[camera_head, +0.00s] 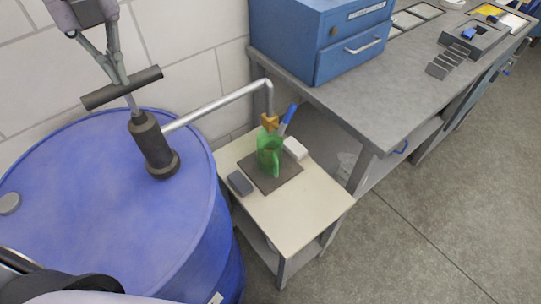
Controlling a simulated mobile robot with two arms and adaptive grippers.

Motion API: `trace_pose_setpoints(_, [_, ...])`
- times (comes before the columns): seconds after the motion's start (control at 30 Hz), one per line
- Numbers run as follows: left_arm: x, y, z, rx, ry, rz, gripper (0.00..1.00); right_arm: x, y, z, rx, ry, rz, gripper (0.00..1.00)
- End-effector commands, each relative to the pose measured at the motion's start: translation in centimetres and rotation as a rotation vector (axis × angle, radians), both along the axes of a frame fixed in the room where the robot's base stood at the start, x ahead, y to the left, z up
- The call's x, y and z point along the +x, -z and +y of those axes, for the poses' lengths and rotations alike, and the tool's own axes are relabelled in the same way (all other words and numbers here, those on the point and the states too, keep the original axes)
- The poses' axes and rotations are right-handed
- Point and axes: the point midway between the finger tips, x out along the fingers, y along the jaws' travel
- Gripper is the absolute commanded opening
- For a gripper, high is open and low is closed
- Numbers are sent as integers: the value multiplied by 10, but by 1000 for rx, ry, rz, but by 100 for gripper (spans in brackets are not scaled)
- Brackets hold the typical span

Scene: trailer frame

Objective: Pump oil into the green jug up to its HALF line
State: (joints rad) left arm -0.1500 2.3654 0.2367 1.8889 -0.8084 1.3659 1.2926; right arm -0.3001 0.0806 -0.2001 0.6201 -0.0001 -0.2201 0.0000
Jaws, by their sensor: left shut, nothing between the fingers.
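The green jug (269,158) is see-through and stands upright on a dark mat (284,181) on a small side table. A brass nozzle (269,122) at the end of the bent metal spout (222,105) hangs right above it. The oil level and the HALF line are too small to read. The spout runs from a black pump body (153,145) on the blue drum (84,190). The pump has a dark crossbar handle (99,97), raised above the body. My left gripper (122,80) is shut and empty, its fingertips at the middle of the handle.
A grey block (240,183), a white block (295,148) and a blue-handled tool (288,117) lie around the jug. A grey workbench (391,99) with a blue drawer cabinet (315,40) stands behind right. The side table's front (307,218) is clear.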

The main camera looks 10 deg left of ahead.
Motion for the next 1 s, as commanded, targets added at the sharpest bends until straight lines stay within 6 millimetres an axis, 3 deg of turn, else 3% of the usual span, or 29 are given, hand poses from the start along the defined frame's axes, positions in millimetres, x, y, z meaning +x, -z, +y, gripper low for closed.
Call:
trace_pose_setpoints(0.8, [0,-87,0,0,0,-1,0,0,-62,1,1,1,0,36])
trace_pose_setpoints(1.0, [0,-101,0,0,0,-1,0,0,-71,1,1,1,0,36])
